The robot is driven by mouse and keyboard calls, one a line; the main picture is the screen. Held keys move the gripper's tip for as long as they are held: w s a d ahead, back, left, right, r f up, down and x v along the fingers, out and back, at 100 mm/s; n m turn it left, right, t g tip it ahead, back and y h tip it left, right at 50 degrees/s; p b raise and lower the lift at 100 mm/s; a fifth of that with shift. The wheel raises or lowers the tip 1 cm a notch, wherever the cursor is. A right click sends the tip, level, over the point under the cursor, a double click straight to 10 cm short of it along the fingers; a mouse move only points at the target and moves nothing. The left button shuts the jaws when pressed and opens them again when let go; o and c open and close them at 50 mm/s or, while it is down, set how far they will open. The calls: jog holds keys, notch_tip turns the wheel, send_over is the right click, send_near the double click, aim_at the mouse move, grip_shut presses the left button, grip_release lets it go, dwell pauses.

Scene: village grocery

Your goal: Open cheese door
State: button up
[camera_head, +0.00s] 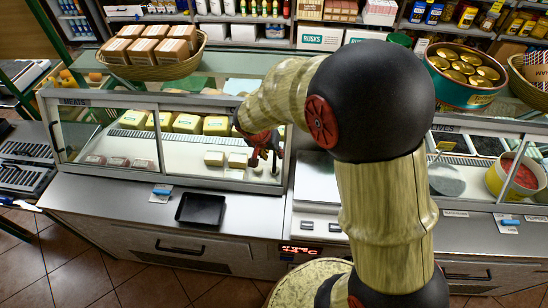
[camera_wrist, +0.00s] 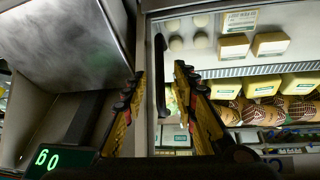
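The glass-fronted counter case (camera_head: 75,103) stands left of centre in the head view, with yellow cheese blocks (camera_head: 187,123) and small pale pieces behind its glass. The sliding glass door (camera_head: 281,165) at its right end looks shut. My gripper (camera_head: 264,152) is in front of this door, near its right edge, partly hidden by my arm. In the wrist view, my gripper (camera_wrist: 160,75) is open, one finger on each side of the door's black bar handle (camera_wrist: 161,78). I cannot tell whether a finger touches the handle.
A black tray (camera_head: 200,209) lies on the counter ledge below the case. A scale (camera_head: 315,180) with a lit display stands right of the door. A basket of boxes (camera_head: 152,69) and a green tub of tins (camera_head: 463,75) stand on top. My arm hides the middle.

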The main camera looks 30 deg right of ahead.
aim_at(274, 156)
jog(key=shift+x, duration=2.15)
grip_shut()
